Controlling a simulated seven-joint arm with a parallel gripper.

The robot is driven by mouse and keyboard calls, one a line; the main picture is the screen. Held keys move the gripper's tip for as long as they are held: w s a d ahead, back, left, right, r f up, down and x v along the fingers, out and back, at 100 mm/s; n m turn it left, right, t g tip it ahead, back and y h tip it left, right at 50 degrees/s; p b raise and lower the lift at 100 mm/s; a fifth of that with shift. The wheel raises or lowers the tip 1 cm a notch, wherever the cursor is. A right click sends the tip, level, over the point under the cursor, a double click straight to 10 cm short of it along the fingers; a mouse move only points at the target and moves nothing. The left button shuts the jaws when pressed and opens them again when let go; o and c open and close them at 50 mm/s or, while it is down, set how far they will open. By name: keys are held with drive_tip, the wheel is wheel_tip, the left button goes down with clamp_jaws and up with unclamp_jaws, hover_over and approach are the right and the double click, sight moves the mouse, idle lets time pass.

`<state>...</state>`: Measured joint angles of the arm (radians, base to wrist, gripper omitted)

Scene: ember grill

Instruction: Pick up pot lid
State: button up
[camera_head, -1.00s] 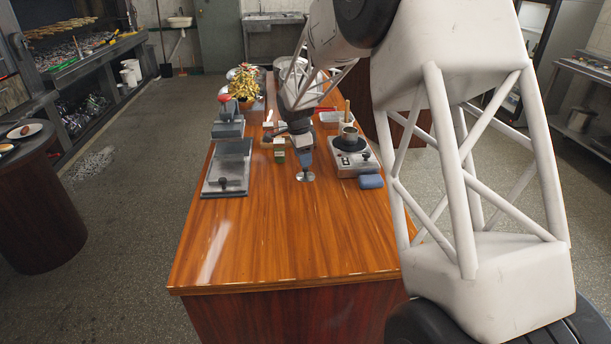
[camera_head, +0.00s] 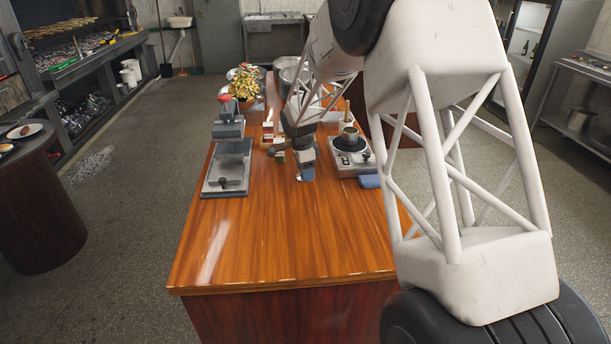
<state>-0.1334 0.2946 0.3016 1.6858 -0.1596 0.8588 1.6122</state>
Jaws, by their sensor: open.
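A small round silver disc (camera_head: 300,179), which looks like the pot lid, lies on the wooden table. Only part of its rim shows below my gripper. My gripper (camera_head: 306,174) points down over the disc, its tips at or just above it; I cannot tell whether they touch. The jaws are open, and the space between them is too small to make out. A small pot (camera_head: 349,133) stands on a hot plate (camera_head: 352,158) to the right of my gripper.
A blue item (camera_head: 370,181) lies by the hot plate. The table's front (camera_head: 285,240) is clear.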

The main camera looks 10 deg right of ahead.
idle(0.4)
drive_tip(key=c, duration=1)
drive_tip(key=shift+r, duration=0.15)
drive_tip(key=shift+r, duration=1.45)
drive_tip(key=shift+s+r, duration=0.2)
drive_tip(key=shift+r, duration=0.1)
drive_tip(key=s, duration=0.5)
drive_tip(key=s+d, duration=0.1)
drive_tip(key=s, duration=0.4)
drive_tip(key=s+r, duration=0.1)
drive_tip(key=s, duration=0.4)
drive_tip(key=shift+s+d+r, duration=0.1)
drive_tip(key=shift+s+d, duration=0.15)
drive_tip(key=shift+d, duration=0.1)
drive_tip(key=shift+w, duration=0.1)
